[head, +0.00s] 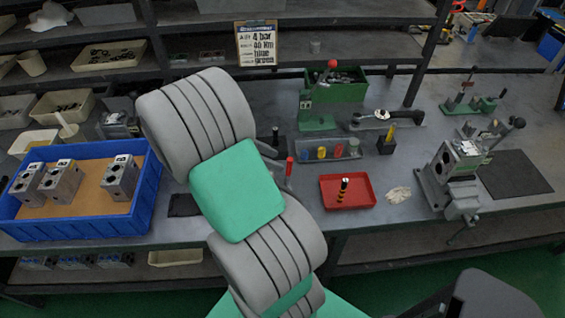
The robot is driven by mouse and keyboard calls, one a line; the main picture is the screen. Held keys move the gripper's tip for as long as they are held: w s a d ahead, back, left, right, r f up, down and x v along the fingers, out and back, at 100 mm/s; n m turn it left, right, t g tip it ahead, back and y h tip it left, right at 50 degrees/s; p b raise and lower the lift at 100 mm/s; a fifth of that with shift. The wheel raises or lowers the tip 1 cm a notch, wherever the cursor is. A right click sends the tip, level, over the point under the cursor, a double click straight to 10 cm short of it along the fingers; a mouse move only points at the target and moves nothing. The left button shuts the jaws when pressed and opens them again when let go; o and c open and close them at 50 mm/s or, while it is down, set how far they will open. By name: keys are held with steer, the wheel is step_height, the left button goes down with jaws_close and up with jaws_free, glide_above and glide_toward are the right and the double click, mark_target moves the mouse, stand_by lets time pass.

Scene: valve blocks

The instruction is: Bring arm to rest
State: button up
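My arm, grey with green covers, rises through the middle of the head view in front of the bench. My gripper does not show clearly; it is hidden behind the arm links or out of the picture. A blue crate (75,229) at the left holds three grey valve blocks (120,177) on a brown base. A red tray (358,203) right of my arm holds a black-and-yellow plug-like piece (343,189). Another valve block (457,160) sits in a vise (463,198) at the right.
A rack (328,151) of coloured pieces, a green press (318,121) and a green bin (349,86) stand behind the red tray. A crumpled cloth (398,194) and a dark mat (516,172) lie on the bench. A dark chair-like shape (490,295) is at lower right.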

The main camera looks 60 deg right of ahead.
steer(key=shift+v, duration=1.15)
